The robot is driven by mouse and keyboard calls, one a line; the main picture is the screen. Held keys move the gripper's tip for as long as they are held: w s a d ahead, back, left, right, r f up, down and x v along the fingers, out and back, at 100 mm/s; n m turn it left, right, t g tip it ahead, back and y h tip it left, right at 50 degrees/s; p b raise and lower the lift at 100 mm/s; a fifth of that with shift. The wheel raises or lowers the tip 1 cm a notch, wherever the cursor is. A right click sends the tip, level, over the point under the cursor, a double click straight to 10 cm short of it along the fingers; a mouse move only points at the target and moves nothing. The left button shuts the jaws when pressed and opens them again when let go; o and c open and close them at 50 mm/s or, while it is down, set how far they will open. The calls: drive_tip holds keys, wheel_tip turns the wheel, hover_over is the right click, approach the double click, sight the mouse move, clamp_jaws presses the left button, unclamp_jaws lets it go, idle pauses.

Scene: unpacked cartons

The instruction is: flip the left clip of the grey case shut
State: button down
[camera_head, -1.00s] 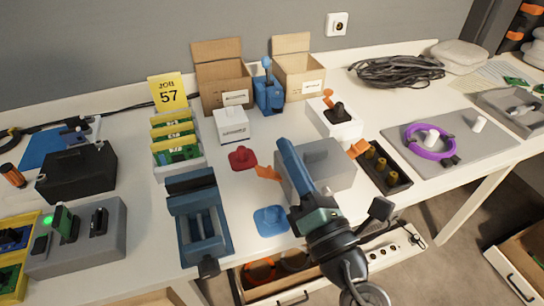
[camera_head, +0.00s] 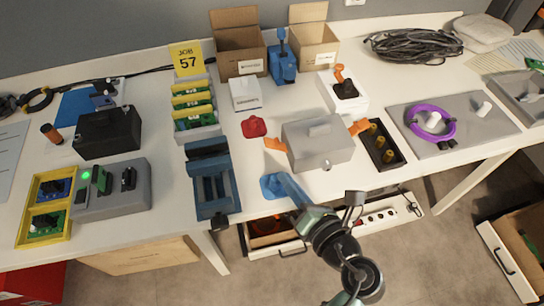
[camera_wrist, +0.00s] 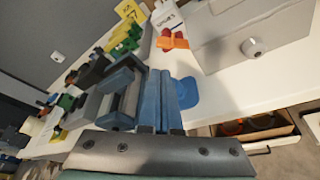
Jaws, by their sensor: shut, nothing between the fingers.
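The grey case (camera_head: 318,146) stands closed on the bench, with a ridge on its lid and a round knob on its front in the wrist view (camera_wrist: 254,47). Its left clip (camera_head: 275,144) is orange and sticks out sideways from the left wall; it also shows in the wrist view (camera_wrist: 173,42). The orange right clip (camera_head: 359,127) sticks out on the other side. My gripper (camera_head: 283,178), with long blue fingers, is shut and empty. It is in front of the case's left front corner, nearer me than the left clip and apart from it.
A blue flat patch (camera_head: 268,187) lies beside my fingertips. A blue fixture (camera_head: 210,180) stands to the left, and a red piece (camera_head: 254,127) lies behind the left clip. A dark tray (camera_head: 381,146) with yellow parts is right of the case.

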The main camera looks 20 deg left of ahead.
sight(268, 143)
drive_tip(key=b+x, duration=0.1)
drive_tip(key=x, duration=0.9)
drive_tip(key=shift+r, duration=0.1)
drive_tip(key=shift+w+d+r+m+p, duration=0.1)
drive_tip(key=shift+d+r+m+p, duration=0.25)
drive_tip(key=shift+m+p, duration=0.3)
drive_tip(key=shift+w+r+m+y+p, duration=0.1)
drive_tip(key=shift+r+m+y+p, duration=0.25)
drive_tip(key=shift+y+p, duration=0.15)
drive_tip(key=shift+w+d+r+m+y+p, duration=0.15)
drive_tip(key=shift+d+r+m+y+p, duration=0.15)
drive_tip(key=shift+m+p, duration=0.3)
drive_tip(key=m, duration=0.2)
drive_tip(key=w+d+m+y, duration=0.1)
drive_tip(key=shift+d+r+m+p, duration=0.1)
drive_tip(key=shift+r+m+p, duration=0.2)
drive_tip(key=shift+r, duration=0.05)
drive_tip(key=shift+s+d, duration=0.1)
drive_tip(key=shift+s, duration=0.1)
